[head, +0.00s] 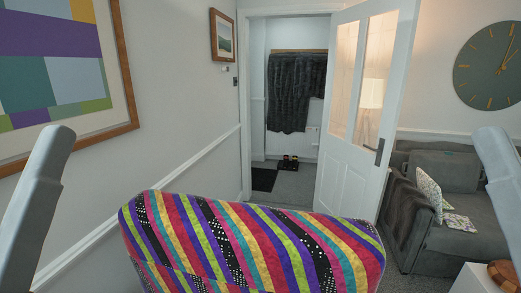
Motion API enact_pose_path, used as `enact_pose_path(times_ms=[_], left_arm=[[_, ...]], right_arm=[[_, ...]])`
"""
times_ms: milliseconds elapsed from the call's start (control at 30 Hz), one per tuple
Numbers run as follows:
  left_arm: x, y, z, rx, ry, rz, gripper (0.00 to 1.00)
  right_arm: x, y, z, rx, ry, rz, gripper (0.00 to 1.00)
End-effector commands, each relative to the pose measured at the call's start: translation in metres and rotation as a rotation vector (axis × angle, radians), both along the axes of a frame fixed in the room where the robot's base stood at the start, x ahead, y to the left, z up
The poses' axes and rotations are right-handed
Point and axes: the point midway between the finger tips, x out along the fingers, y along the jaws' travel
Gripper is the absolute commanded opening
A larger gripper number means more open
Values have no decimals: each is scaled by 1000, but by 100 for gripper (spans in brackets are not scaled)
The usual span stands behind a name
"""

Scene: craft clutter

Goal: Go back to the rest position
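The task names no object. Only grey links of my two arms show in the head view, one rising at the left edge and one at the right edge. Neither of my grippers is in view. Whether they are open or shut, and whether they hold anything, is hidden.
A striped quilted seat back (250,245) fills the bottom middle, close in front. Behind it a white door (352,160) stands open beside a doorway. A grey sofa (455,165) is at right, with a white surface (472,281) below it. A framed picture (122,128) hangs at left.

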Motion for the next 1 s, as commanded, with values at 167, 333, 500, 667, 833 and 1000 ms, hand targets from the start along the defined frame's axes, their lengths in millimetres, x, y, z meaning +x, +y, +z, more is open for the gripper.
enact_pose_path(times_ms=[167,333,500,667,833,1000], left_arm=[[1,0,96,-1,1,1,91],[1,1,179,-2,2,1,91],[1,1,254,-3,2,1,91],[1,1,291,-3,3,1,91],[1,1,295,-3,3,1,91],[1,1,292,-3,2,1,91]], right_arm=[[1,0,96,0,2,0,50],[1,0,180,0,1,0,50],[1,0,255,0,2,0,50],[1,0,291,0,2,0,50],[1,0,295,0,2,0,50],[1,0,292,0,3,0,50]])
